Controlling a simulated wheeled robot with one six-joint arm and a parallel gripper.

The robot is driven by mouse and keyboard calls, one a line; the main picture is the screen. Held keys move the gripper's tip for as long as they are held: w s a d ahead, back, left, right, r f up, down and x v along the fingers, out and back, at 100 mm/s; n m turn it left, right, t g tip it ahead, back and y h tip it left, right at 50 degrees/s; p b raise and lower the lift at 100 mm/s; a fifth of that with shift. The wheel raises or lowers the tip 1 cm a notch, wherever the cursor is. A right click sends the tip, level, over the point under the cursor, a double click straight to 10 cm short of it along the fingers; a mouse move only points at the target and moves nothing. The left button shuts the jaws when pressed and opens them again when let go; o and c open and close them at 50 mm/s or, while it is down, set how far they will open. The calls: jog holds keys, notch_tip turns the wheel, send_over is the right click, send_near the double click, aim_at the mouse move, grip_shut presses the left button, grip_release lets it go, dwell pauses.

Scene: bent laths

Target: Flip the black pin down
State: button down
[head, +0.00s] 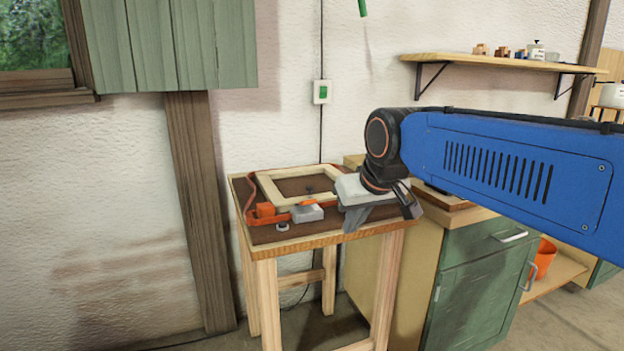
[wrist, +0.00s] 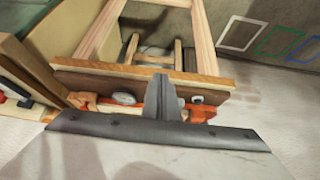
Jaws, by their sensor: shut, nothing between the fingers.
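A pale wooden frame (head: 268,181) lies on the dark top of a small wooden table (head: 262,237), with an orange strap (head: 247,196) around it. An orange block (head: 265,210) and a grey block (head: 307,213) sit at its near side. A small dark piece (head: 310,189) just behind the grey block may be the black pin; it is too small to tell whether it stands or lies. My gripper (head: 352,226) is shut and empty over the table's right part, right of the grey block. In the wrist view its fingers (wrist: 163,80) are together, partly hiding the table edge.
A small round piece (head: 282,227) lies near the table's front edge. A green cabinet (head: 478,275) stands to the right of the table. A wall shelf (head: 500,62) is at the upper right. The floor left of the table is clear.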

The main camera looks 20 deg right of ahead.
jog(key=w+a+r+t, duration=0.1)
jog(key=w+r, duration=1.3)
jog(key=w, duration=0.2)
jog(key=shift+w+t, duration=0.2)
jog(key=shift+t, duration=0.2)
send_over(310, 190)
jog(key=f, duration=1)
jog(key=shift+s+d+f, duration=0.15)
jog(key=shift+s+d, duration=0.05)
jog(key=shift+s, duration=0.05)
jog(key=shift+f, duration=0.6)
